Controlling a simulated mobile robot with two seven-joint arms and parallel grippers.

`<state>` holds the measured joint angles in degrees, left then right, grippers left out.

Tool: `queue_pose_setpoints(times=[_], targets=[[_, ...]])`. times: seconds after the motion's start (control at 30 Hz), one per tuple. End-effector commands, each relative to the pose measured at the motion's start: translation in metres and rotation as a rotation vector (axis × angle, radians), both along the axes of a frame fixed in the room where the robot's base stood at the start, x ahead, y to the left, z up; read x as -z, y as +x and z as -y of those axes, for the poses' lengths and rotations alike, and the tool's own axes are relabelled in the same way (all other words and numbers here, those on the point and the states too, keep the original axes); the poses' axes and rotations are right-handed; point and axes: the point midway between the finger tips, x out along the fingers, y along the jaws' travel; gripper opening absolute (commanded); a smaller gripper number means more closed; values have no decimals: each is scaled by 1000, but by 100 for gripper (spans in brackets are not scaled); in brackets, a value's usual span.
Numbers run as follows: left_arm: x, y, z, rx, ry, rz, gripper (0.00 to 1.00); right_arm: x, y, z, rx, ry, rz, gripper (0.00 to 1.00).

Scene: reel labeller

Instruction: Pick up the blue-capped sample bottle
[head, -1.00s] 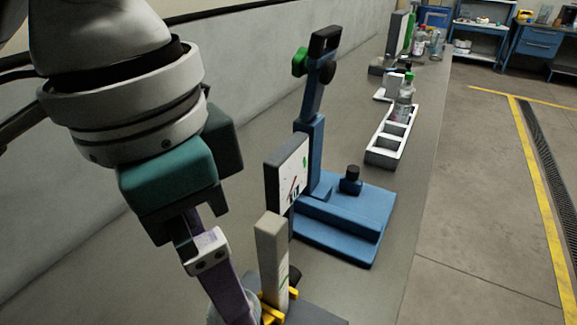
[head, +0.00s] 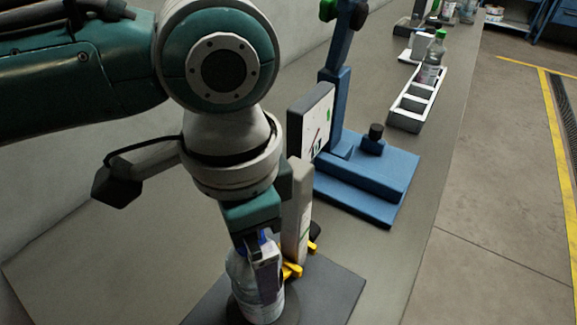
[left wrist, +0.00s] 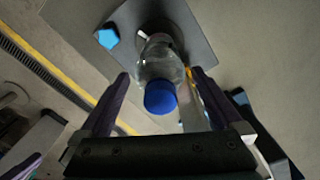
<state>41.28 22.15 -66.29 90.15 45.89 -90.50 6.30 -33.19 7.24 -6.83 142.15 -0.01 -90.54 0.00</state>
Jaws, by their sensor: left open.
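The blue-capped sample bottle (head: 240,283) stands upright on a round dark rest on a dark plate (head: 335,290), at the bottom of the head view. It is clear, with a pale label, and is partly hidden by my left gripper (head: 263,262). In the left wrist view the bottle's blue cap (left wrist: 160,97) faces the camera. My left gripper (left wrist: 160,78) is open there, with a finger on either side of the bottle and visible gaps between.
A grey post (head: 298,205) with yellow clips (head: 291,270) stands close beside the bottle. Behind it is a blue stand (head: 375,180) with a dial panel (head: 312,118). A white divided rack (head: 418,98) holds a green-capped bottle (head: 432,60) farther back. A pale wall runs along the left.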

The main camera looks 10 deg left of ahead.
Motion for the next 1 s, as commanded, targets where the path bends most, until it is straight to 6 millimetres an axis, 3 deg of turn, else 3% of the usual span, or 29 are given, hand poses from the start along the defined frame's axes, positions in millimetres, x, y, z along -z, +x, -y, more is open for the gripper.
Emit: queue_pose_setpoints(times=[0.23,1.0], targets=[[1,0,0,1,-1,1,98,0,0,0,0,1,-1,0],[1,0,0,1,0,1,11,1,-1,-2,5,9,-2,0]])
